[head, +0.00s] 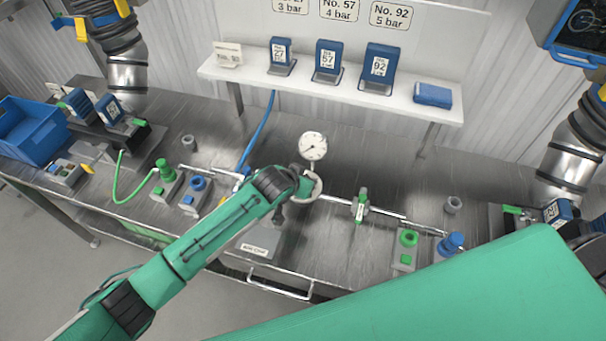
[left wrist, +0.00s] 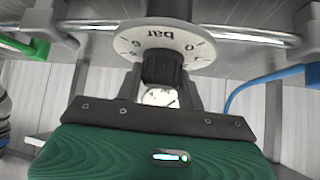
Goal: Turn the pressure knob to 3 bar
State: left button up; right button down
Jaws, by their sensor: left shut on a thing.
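The pressure knob (left wrist: 163,68) is dark and stands in front of a white dial (left wrist: 165,42) marked "bar" in the left wrist view. The dial's numbers are too small to read surely. My left gripper (left wrist: 161,88) is shut on the knob, one finger on each side. In the head view my left gripper (head: 300,184) is at the white dial (head: 316,186), and my wrist hides the knob. A round pressure gauge (head: 313,146) stands just above the dial; its needle's value is not legible. My right gripper is not in view.
A metal pipe (head: 338,202) runs along the bench past a green-handled valve (head: 361,205). Green and blue button boxes stand at both ends. A white shelf (head: 232,76) behind holds blue numbered units below signs for 3, 4 and 5 bar. A blue hose (head: 258,130) hangs left of the gauge.

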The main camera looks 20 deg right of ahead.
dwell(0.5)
pick_arm(q)
jog(key=o, duration=1)
jog(key=shift+c, duration=0.2)
jog(key=b+v, duration=0.3)
jog(key=v, duration=1.1)
jog(key=shift+d, duration=0.15)
